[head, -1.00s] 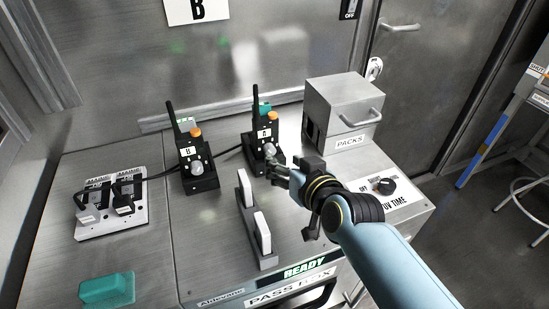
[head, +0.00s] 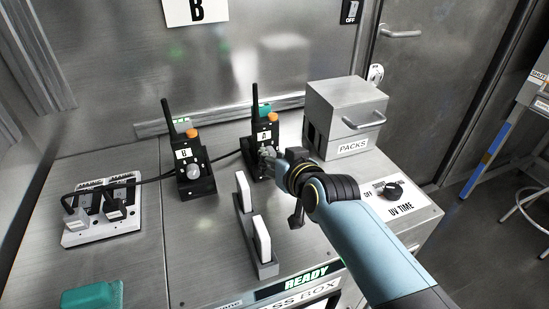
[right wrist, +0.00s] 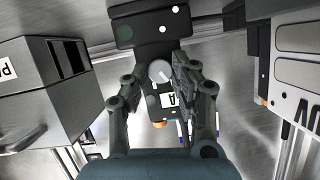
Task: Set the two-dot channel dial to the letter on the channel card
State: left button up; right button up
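The channel card (head: 196,9) on the back wall reads B. Two black radios with antennas and orange tops stand on the bench. The left radio (head: 187,156) is labelled B and has a pale round dial (head: 194,172). The right radio (head: 259,138) is labelled A. My right gripper (head: 268,157) is at the right radio. Its open fingers stand either side of the pale dial (right wrist: 159,71), with a visible gap on the picture's left. My left gripper is out of view.
A grey PACKS box (head: 344,108) stands close right of the right radio. A rack with white upright pieces (head: 262,268) is in front. A power strip (head: 128,218), a teal block (head: 92,296) and a UV TIME knob (head: 393,190) are also there. Cables run behind the radios.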

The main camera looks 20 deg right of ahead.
grip_shut()
jog(key=m+y+b, duration=0.1)
jog(key=m+b, duration=0.1)
jog(key=shift+d+f+y+b, duration=0.15)
jog(key=shift+f+y+b, duration=0.1)
jog(key=shift+y+b, duration=0.15)
jog(key=m+y+b, duration=0.1)
jog(key=m+b, duration=0.1)
jog(key=b, duration=0.1)
jog(key=m+t+y+b, duration=0.1)
jog(key=m+b, duration=0.1)
jog(key=b, duration=0.1)
jog(key=shift+d+f+m, duration=0.1)
jog(key=shift+f+m, duration=0.1)
jog(key=shift+m, duration=0.1)
jog(key=shift+r+m+y+b, duration=0.15)
jog(key=shift+m+y+b, duration=0.45)
jog(key=shift+m+b, duration=0.5)
